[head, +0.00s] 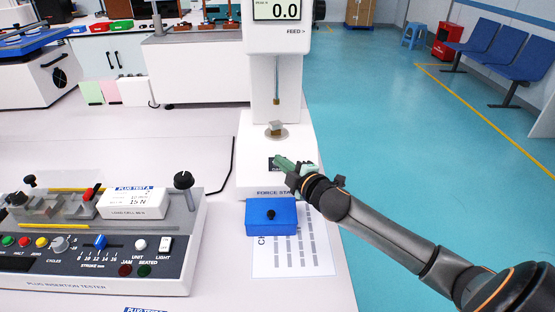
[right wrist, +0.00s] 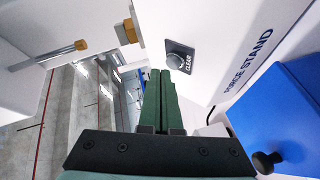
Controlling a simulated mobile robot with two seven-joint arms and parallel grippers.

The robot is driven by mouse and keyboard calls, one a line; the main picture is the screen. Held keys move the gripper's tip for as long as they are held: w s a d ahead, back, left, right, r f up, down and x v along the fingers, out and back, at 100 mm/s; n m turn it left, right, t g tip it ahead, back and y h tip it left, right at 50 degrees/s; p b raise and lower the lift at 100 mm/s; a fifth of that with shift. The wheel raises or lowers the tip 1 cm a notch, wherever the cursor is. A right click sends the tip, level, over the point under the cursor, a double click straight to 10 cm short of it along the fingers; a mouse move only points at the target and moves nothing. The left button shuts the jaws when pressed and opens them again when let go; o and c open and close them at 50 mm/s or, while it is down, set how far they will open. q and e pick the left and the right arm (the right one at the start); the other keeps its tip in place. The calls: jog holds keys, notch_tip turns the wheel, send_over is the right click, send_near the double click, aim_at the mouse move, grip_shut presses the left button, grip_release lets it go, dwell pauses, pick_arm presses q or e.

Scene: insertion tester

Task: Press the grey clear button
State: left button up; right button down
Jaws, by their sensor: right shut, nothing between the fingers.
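The grey clear button (right wrist: 178,59) shows in the right wrist view as a round grey cap on a dark plate marked CLEAR. It is on the base of the white force stand (head: 247,140). In the head view my right gripper (head: 278,161) is over the dark plate and hides the button. The gripper's green fingers (right wrist: 160,76) are shut with nothing between them. In the wrist view the fingertips appear beside the button, apart from it in the picture; contact cannot be confirmed. My left gripper is not in view.
A blue box with a black knob (head: 271,217) sits in front of the stand, by a printed sheet (head: 300,255). The stand's probe (head: 276,90) hangs above a small metal fixture (head: 276,129). A plug insertion tester (head: 100,275) stands at left. The display (head: 278,10) reads 0.0.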

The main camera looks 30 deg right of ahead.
jog(key=shift+s+a+r, duration=0.1)
jog(key=shift+s+r, duration=0.1)
jog(key=shift+r, duration=0.1)
jog(key=s+r+p, duration=0.1)
jog(key=s+a+r+p, duration=0.1)
jog(key=p, duration=0.1)
jog(key=r+p, duration=0.1)
jog(key=shift+s+a+r+p, duration=0.3)
jog(key=shift+s+a, duration=0.05)
jog(key=shift+s, duration=0.05)
dwell(0.8)
